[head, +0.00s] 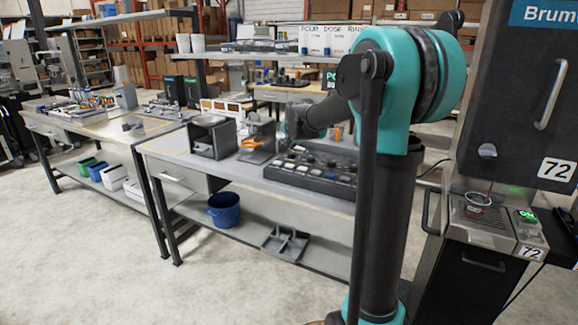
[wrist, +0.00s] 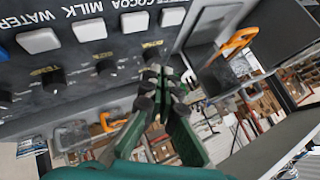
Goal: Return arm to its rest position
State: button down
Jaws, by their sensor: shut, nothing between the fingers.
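My gripper (wrist: 165,92) shows in the wrist view with its green and black fingers together and nothing held. It is in front of the dark button panel (wrist: 110,52), which has white buttons marked WATER, MILK and COCOA above a row of black knobs. I cannot tell whether the fingertips touch the panel. In the head view my teal and dark arm rises at the right of centre and reaches left over the bench; the fingers cannot be made out there. The same dark panel (head: 318,176) lies on the bench below the arm.
A dispenser (head: 520,100) numbered 72 stands at the right, with a cup (head: 478,199) on its drip tray. An orange-handled item (head: 251,142) stands left of the panel, near a grey box (head: 212,137). A blue bucket (head: 223,209) sits on the lower shelf. The floor at left front is clear.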

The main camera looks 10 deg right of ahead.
jog(key=s+d+f+n+g, duration=0.1)
jog(key=s+f+n, duration=0.2)
jog(key=s+f, duration=0.4)
jog(key=s+d+f+n+g, duration=0.1)
jog(key=s+f, duration=0.6)
jog(key=s, duration=1.3)
jog(key=s+d+f+n+g, duration=0.2)
jog(key=s+f+n, duration=0.3)
jog(key=s, duration=0.9)
notch_tip(320, 180, down, 3)
jog(key=shift+g, duration=0.5)
jog(key=shift+d, duration=0.15)
